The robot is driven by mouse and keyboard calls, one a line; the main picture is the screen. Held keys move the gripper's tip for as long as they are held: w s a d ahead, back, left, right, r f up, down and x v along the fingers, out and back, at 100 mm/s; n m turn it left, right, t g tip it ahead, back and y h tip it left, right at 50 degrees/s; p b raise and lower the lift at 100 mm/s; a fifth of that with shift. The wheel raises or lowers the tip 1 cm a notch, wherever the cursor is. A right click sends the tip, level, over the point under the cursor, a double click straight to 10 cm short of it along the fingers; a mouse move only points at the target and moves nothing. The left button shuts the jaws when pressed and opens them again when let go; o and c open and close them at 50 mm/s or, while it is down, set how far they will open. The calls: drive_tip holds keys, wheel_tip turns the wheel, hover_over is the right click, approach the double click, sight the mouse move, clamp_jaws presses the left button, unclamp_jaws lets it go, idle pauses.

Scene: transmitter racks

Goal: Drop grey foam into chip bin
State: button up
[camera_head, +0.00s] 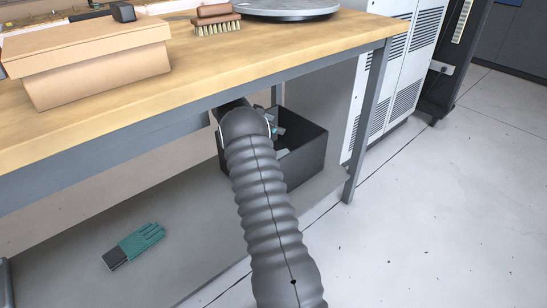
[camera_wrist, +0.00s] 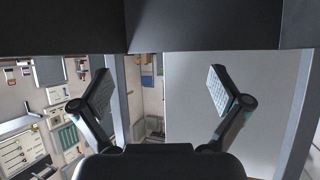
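A black open-topped bin (camera_head: 305,160), which looks like the chip bin, stands on the lower shelf under the workbench. My gripper (camera_head: 279,131) is at the bin, mostly hidden behind my dark ribbed arm. In the wrist view my gripper (camera_wrist: 158,88) has its two fingers spread wide, with nothing between them. Dark flat surfaces (camera_wrist: 205,25), probably the bin's walls, fill the top of the wrist view beyond the fingertips. I cannot make out any grey foam in either view. Most of the bin's inside is hidden.
The wooden bench top (camera_head: 150,100) overhangs the bin, with a bench leg (camera_head: 368,115) to its right. A cardboard box (camera_head: 90,60) and a brush (camera_head: 217,22) lie on top. Green-grey gloves (camera_head: 134,246) lie on the lower shelf.

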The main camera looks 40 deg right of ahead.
wheel_tip(320, 180, up, 10)
idle(0.7)
idle(0.4)
